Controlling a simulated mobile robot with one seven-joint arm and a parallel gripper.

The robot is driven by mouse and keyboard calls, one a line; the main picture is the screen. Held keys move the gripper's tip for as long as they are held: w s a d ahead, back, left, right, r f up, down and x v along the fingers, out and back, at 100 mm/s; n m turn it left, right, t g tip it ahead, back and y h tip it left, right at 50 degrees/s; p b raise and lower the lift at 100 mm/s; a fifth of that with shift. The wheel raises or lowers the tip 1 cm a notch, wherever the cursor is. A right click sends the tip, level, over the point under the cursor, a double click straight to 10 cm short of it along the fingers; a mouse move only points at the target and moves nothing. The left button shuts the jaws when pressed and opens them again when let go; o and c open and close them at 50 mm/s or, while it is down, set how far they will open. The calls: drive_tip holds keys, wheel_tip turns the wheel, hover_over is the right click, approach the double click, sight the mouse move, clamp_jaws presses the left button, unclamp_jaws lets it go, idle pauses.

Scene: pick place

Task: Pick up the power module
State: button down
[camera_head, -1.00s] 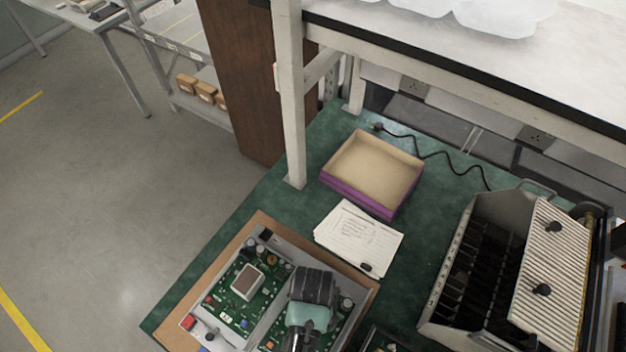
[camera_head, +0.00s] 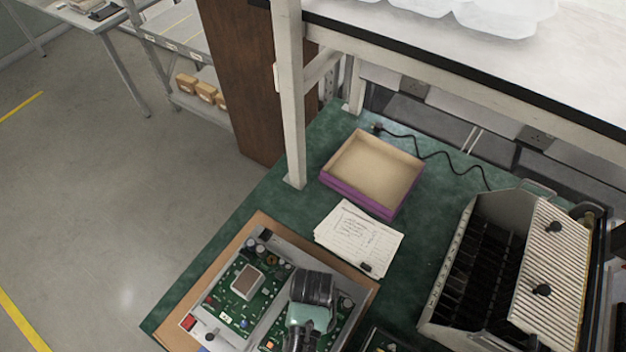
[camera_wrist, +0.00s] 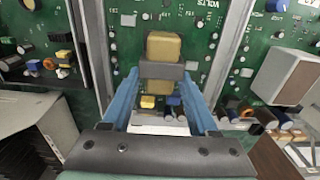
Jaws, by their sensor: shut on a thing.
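The power module appears to be the yellow block (camera_wrist: 163,47) with a grey band across it in the wrist view. It sits between the two blue fingers of my gripper (camera_wrist: 162,76), at the green circuit board (camera_wrist: 215,22). The fingers are shut on it. Whether it is clear of the board cannot be told. In the head view my wrist is over the right part of the open electronics unit (camera_head: 290,244), hiding the fingertips and the block.
The unit lies on a brown board (camera_head: 190,310) on the green table (camera_head: 262,212). Papers (camera_head: 358,238) and a purple-sided tray (camera_head: 372,168), empty, lie behind it. A metal rack with slots (camera_head: 475,270) stands at right. A white post (camera_head: 290,100) rises at the back left.

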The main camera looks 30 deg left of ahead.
drive_tip(key=shift+w+r, duration=0.1)
drive_tip(key=shift+r, duration=0.5)
wheel_tip(320, 180, up, 9)
drive_tip(key=shift+f, duration=0.1)
drive_tip(key=shift+r+p, duration=0.4)
drive_tip(key=shift+r, duration=0.3)
drive_tip(key=shift+r+p, duration=1.4)
drive_tip(key=shift+p, duration=0.45)
